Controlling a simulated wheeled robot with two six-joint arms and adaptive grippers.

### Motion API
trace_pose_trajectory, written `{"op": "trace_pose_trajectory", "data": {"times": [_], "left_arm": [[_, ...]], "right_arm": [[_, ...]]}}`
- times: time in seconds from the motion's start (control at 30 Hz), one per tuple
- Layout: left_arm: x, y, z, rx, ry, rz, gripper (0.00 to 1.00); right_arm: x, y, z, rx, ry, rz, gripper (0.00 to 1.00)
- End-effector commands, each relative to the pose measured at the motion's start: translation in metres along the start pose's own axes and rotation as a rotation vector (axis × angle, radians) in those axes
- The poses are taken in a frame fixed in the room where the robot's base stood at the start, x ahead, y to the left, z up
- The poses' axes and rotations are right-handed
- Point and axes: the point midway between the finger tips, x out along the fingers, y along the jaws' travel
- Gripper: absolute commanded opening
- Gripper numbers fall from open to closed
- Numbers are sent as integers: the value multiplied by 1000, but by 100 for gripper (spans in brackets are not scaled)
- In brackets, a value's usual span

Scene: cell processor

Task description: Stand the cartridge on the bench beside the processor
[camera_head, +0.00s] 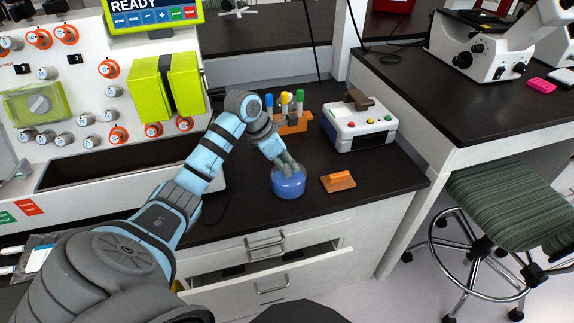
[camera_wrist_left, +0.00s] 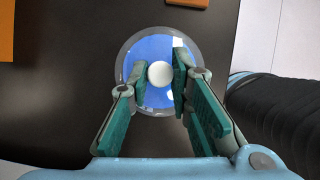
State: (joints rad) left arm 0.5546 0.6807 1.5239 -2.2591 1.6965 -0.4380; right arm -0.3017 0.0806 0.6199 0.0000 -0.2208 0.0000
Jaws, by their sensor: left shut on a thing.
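The cartridge appears to be the round blue object (camera_head: 288,184), upright at the front of the dark bench (camera_head: 240,200), to the right of the processor (camera_head: 60,100). I cannot tell whether its base touches the bench. In the left wrist view the cartridge (camera_wrist_left: 152,98) shows from above as a blue disc with a clear rim and a pale round knob (camera_wrist_left: 160,74). My left gripper (camera_head: 286,168) comes down over its top. In the wrist view the fingers (camera_wrist_left: 152,80) are on either side of the knob. The processor is a large white machine with a READY screen.
An orange block (camera_head: 338,181) lies just right of the cartridge. Behind stand an orange tube rack (camera_head: 294,126) and a white device (camera_head: 358,130) with coloured buttons. The bench's front edge is close, with a partly open drawer (camera_head: 262,266) below.

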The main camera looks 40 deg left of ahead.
Motion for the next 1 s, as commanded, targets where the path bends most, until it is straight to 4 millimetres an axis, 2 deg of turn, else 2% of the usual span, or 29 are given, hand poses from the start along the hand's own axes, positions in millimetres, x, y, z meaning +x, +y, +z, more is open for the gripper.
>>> {"op": "trace_pose_trajectory", "data": {"times": [0.2,0.23,0.33,0.37,0.67,0.77,0.87,1.0], "left_arm": [[2,0,-1,1,0,0,0],[3,0,-1,0,0,0,21],[2,0,-1,0,0,-1,37],[2,0,-1,0,0,-1,39],[1,0,0,0,0,-1,39],[-6,0,1,0,0,1,39],[-26,1,2,2,0,4,39],[-66,1,2,3,0,5,39]], "right_arm": [[2,0,0,0,1,0,40],[2,0,0,0,1,0,40],[2,0,-1,0,1,0,40],[2,0,-1,0,1,0,40],[1,0,-1,0,3,0,40],[-2,0,-2,0,3,0,40],[-6,0,-2,0,3,0,40],[-12,1,-3,0,3,0,40]]}}
